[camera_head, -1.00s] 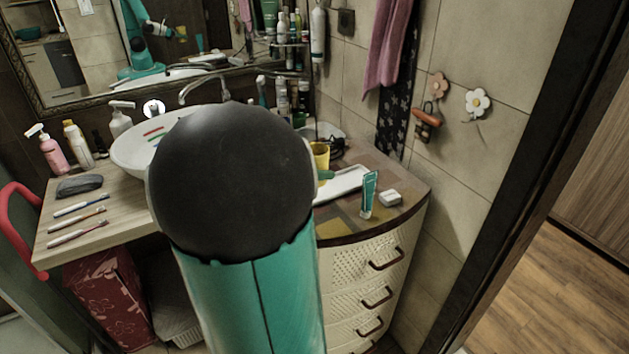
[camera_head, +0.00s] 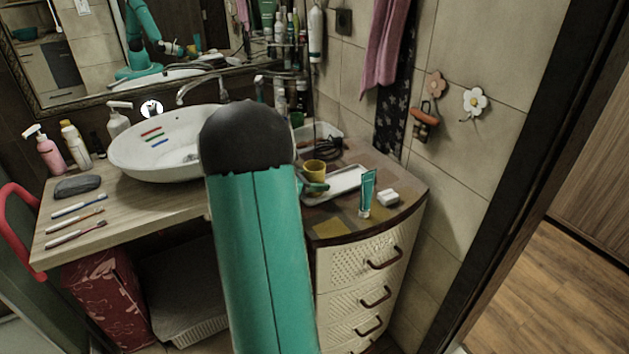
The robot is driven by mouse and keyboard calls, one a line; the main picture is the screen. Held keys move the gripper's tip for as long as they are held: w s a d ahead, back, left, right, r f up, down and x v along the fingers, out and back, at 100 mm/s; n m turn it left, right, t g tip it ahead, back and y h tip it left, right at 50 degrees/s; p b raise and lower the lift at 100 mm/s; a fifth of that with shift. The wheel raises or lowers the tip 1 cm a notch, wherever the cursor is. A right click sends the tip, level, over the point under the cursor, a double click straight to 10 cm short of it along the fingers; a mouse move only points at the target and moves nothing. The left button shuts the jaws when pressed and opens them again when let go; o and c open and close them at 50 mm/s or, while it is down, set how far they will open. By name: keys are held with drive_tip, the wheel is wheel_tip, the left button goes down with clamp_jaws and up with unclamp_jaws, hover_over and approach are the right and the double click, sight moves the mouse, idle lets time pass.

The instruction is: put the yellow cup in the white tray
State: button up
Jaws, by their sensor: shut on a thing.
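The yellow cup (camera_head: 317,168) is upright at the left end of the white tray (camera_head: 347,185), on the cabinet top. My gripper (camera_head: 316,186) shows as a small teal part at the cup's near side and is shut on the cup. My teal arm with its dark joint hides most of the gripper. Whether the cup's base touches the tray or hangs just above it, I cannot tell.
A teal tube (camera_head: 367,192) stands at the tray's right, with a white soap-like block (camera_head: 388,197) beside it. A dark coiled item (camera_head: 328,148) lies behind the cup. The white basin (camera_head: 160,160) is to the left.

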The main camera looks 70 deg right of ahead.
drive_tip(key=o, duration=1)
drive_tip(key=shift+f, duration=0.1)
drive_tip(key=shift+c, duration=0.2)
drive_tip(key=shift+w+a+r, duration=0.15)
drive_tip(key=shift+w+r, duration=0.05)
drive_tip(key=shift+r, duration=0.1)
drive_tip(key=v, duration=1.1)
drive_tip(key=shift+a, duration=0.15)
drive_tip(key=shift+w, duration=0.15)
